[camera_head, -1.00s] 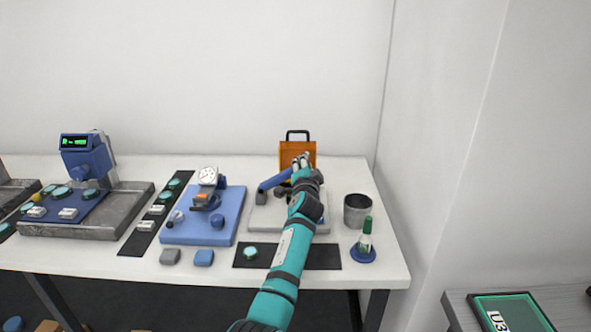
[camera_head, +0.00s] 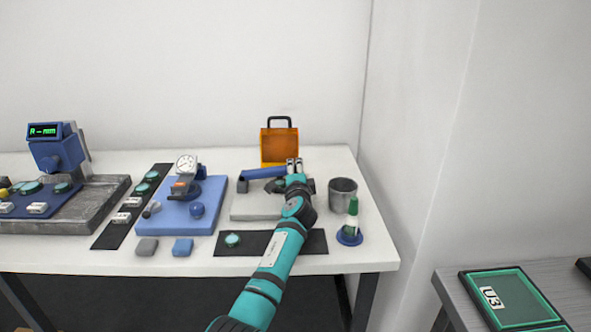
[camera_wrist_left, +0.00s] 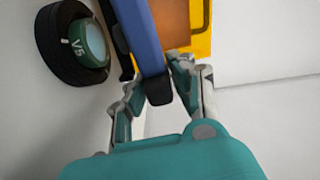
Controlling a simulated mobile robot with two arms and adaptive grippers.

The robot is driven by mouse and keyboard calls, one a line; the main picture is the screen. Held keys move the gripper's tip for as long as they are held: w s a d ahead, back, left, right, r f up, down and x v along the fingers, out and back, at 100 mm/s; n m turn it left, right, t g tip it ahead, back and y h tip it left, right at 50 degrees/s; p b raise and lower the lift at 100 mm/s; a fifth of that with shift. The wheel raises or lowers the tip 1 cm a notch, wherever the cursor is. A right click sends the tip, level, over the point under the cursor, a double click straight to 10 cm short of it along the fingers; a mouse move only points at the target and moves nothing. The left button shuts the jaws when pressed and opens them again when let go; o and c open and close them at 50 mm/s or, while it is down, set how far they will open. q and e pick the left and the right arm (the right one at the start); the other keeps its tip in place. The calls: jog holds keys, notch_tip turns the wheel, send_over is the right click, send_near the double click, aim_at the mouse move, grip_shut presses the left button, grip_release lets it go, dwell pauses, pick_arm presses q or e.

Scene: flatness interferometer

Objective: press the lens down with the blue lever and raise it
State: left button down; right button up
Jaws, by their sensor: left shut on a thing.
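The blue lever (camera_head: 262,173) is nearly level over the grey base plate (camera_head: 258,208), its left end on a small grey post. My left gripper (camera_head: 294,167) is shut on the lever's right end. In the left wrist view the lever (camera_wrist_left: 147,38) runs down between the fingers of the gripper (camera_wrist_left: 156,95). A green lens marked V5 (camera_wrist_left: 88,43) sits in a black ring (camera_wrist_left: 50,45) beside the lever, left in that view. In the head view the lens is hidden by my arm and lever. My right gripper is out of view.
An orange case (camera_head: 273,145) stands close behind the lever. A blue dial-gauge stand (camera_head: 190,219) is left. A black mat (camera_head: 312,243) lies in front.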

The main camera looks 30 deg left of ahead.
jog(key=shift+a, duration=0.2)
pick_arm(q)
jog(key=c, duration=1.2)
grip_release()
jog(key=shift+o, duration=0.2)
jog(key=shift+s, duration=0.1)
jog(key=v, duration=1.1)
jog(key=shift+s+d+f, duration=0.1)
jog(key=shift+s+d, duration=0.15)
jog(key=shift+s, duration=0.1)
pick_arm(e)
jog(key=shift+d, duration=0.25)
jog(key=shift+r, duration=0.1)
